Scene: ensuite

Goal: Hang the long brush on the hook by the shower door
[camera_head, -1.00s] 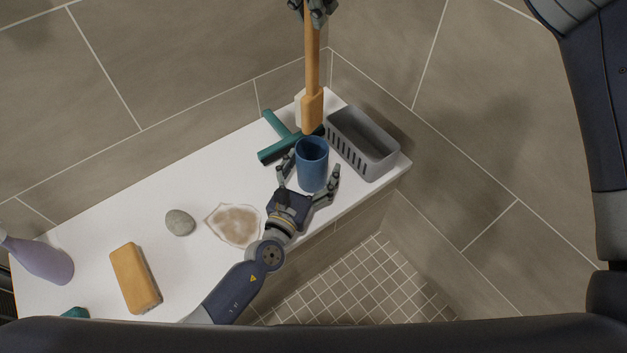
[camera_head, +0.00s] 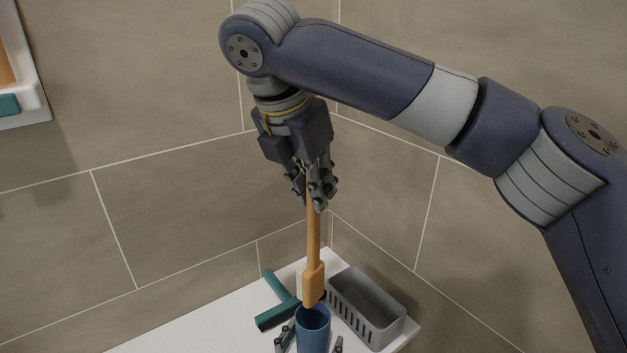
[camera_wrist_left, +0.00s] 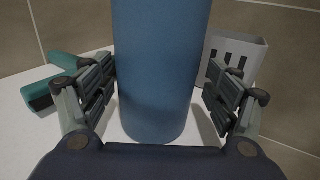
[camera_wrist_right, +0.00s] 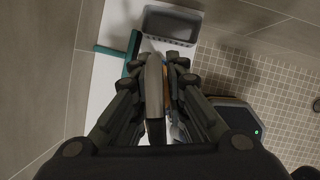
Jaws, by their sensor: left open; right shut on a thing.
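The long brush (camera_head: 313,250) has an orange-brown wooden handle and head and hangs upright, head down, above the blue cup (camera_head: 313,330). My right gripper (camera_head: 315,203) is shut on the upper end of its handle. No hook or shower door shows.
A grey slotted basket (camera_head: 366,308) stands right of the cup on the white bench (camera_head: 190,330). A teal squeegee (camera_head: 277,305) lies left of the cup. Tiled walls meet in the corner behind. A white wall niche (camera_head: 30,105) is at the upper left.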

